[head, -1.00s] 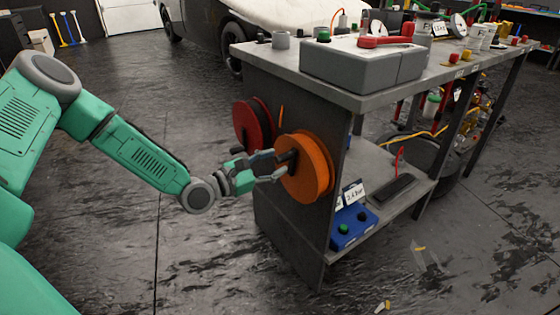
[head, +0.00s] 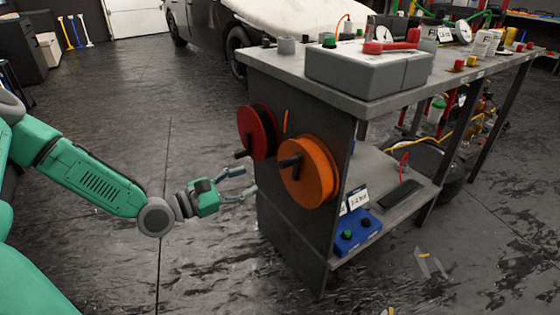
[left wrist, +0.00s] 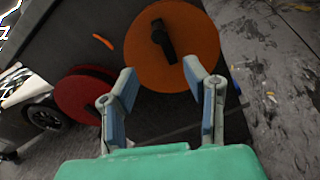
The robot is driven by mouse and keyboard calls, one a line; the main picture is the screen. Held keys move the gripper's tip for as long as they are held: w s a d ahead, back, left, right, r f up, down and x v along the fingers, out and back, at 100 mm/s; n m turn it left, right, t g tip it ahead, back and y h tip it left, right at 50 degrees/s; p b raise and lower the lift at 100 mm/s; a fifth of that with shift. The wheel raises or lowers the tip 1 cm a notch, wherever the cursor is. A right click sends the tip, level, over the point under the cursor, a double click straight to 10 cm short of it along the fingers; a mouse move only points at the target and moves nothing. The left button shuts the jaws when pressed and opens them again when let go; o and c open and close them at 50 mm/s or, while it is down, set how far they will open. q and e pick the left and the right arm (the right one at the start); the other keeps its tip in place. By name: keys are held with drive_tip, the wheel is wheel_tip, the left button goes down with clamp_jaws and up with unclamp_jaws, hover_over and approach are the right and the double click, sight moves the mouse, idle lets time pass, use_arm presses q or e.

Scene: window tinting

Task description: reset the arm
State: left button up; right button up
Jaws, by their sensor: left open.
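My left gripper (head: 240,184) is open and empty, to the left of the workbench's side panel and apart from it. An orange reel (head: 308,174) with a black crank handle is mounted on that panel, right of my gripper. A red reel (head: 257,133) with a black handle is mounted beside it, farther back. In the left wrist view my open fingers (left wrist: 160,98) show below the orange reel (left wrist: 171,47), with nothing between them. The red reel (left wrist: 88,96) is at the left there. My right gripper is in neither view.
The workbench (head: 300,231) carries a grey box (head: 368,72) with a red handle on its top. A blue box (head: 356,232) with buttons sits on its lower shelf. A car (head: 210,28) stands behind.

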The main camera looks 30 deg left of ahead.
use_arm(q)
drive_tip(key=s+d+f+m+g+y+p, duration=0.1)
drive_tip(key=s+d+f+m+g+p, duration=0.3)
drive_tip(key=d+m, duration=0.3)
drive_tip(key=s+d+f+m+g+p, duration=0.3)
drive_tip(key=s+d+f+m+g, duration=0.1)
drive_tip(key=s+d+m+g, duration=0.25)
drive_tip(key=s+a+f+m+g+y+p, duration=0.1)
drive_tip(key=s+m+g+y+p, duration=0.3)
drive_tip(key=s+m, duration=1)
drive_tip(key=shift+s+a+g+y, duration=0.65)
drive_tip(key=shift+s+g+y, duration=0.1)
drive_tip(key=shift+y, duration=0.15)
drive_tip(key=shift+w+f+m, duration=0.15)
drive_tip(key=shift+m, duration=0.1)
